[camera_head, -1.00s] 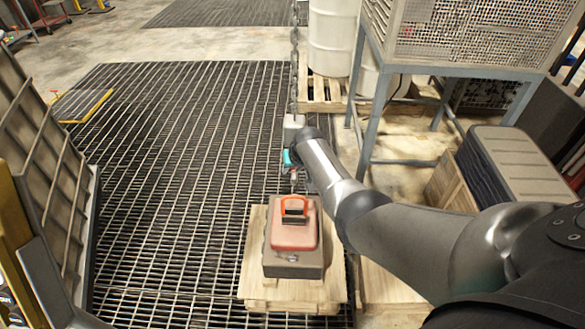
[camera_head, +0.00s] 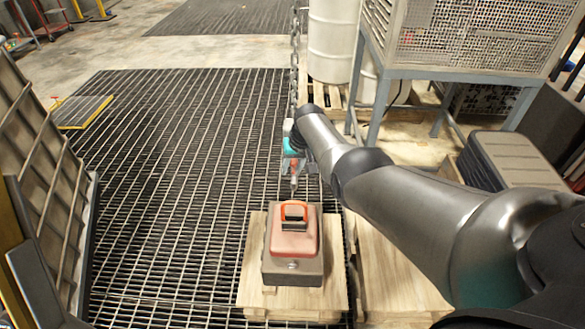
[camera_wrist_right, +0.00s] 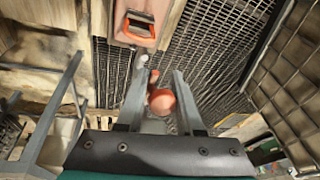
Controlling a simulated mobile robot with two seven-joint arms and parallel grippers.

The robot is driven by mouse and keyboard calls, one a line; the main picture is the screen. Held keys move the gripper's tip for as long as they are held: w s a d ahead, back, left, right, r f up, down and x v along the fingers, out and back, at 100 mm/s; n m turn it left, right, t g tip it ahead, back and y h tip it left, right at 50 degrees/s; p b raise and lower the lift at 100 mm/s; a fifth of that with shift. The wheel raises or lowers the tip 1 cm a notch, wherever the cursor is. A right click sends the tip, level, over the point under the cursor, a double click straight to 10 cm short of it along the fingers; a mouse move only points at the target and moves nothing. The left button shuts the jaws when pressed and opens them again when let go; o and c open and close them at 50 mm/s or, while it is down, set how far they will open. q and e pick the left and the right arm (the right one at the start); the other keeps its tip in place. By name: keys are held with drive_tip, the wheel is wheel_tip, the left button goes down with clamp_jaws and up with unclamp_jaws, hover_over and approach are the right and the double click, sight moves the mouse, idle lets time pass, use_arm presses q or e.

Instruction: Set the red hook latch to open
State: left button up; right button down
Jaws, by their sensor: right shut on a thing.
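A hook hangs on a chain (camera_head: 295,60) above the grating, and its grey lower tip (camera_head: 294,187) points down. The red latch (camera_head: 293,168) shows small just above that tip. In the right wrist view the red latch (camera_wrist_right: 161,102) is a rounded orange-red piece between the two grey fingers. My right gripper (camera_head: 302,164) is at the hook and is shut on the red latch. My wrist hides much of the hook block, so I cannot tell the latch's exact angle. My left gripper is not in view.
A brown case with an orange-red lid and handle (camera_head: 293,240) sits on a wooden pallet (camera_head: 256,270) below the hook. A steel stand with a mesh box (camera_head: 470,45) and a white drum (camera_head: 333,40) are behind. The open grating (camera_head: 180,180) at left is free.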

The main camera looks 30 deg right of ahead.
sight(295, 161)
drive_tip(key=shift+a, duration=0.3)
drive_tip(key=c, duration=0.6)
unclamp_jaws()
drive_tip(key=shift+w, duration=0.1)
drive_tip(key=shift+c, duration=0.2)
drive_tip(key=shift+d, duration=0.1)
drive_tip(key=shift+p+v, duration=0.8)
drive_tip(key=shift+v, duration=0.05)
drive_tip(key=p+v, duration=0.3)
drive_tip(key=v, duration=0.1)
drive_tip(key=shift+d+r, duration=0.1)
drive_tip(key=shift+p+v, duration=1.2)
drive_tip(key=shift+v, duration=3.55)
